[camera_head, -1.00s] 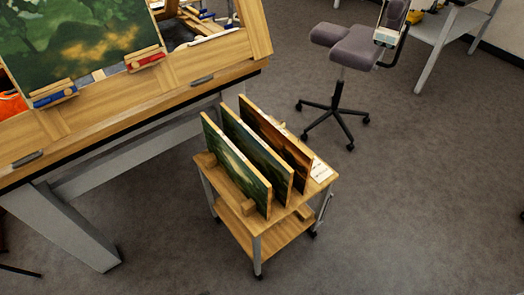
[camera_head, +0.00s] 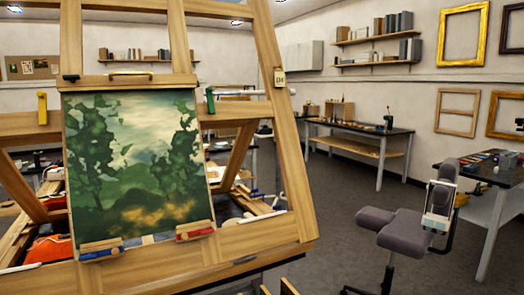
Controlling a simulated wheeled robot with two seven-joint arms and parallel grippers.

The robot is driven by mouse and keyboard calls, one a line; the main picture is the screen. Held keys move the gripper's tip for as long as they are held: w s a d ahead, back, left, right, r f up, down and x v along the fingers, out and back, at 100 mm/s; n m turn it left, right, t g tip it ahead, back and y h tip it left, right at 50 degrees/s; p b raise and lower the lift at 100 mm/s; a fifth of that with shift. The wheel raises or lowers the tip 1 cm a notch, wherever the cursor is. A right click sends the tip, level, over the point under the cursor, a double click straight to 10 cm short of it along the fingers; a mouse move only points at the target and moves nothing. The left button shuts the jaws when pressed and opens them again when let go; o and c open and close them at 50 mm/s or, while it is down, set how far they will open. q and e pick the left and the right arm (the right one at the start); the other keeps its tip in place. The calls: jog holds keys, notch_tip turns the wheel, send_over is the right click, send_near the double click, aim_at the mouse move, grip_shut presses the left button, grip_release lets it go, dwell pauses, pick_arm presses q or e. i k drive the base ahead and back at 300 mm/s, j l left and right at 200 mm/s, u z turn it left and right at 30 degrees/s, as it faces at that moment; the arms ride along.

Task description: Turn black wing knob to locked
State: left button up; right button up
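A large wooden easel (camera_head: 285,150) fills the left of the view and holds a green landscape painting (camera_head: 130,160). A small black piece (camera_head: 70,77) sits at the left end of the wooden bar (camera_head: 160,80) just above the painting. It may be the black wing knob, but it is too small to tell its shape or how it is turned. A brass-coloured handle (camera_head: 130,73) is at the middle of the same bar. Neither of my grippers is in view.
A yellow clamp-like piece (camera_head: 42,108) and a green one (camera_head: 210,100) flank the painting. Blue (camera_head: 101,247) and red (camera_head: 195,231) holders sit at its lower edge. A grey chair (camera_head: 395,225) and a bench (camera_head: 495,190) stand right. Floor between easel and chair is open.

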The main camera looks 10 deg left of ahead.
aim_at(73, 78)
jog(key=u, duration=1.45)
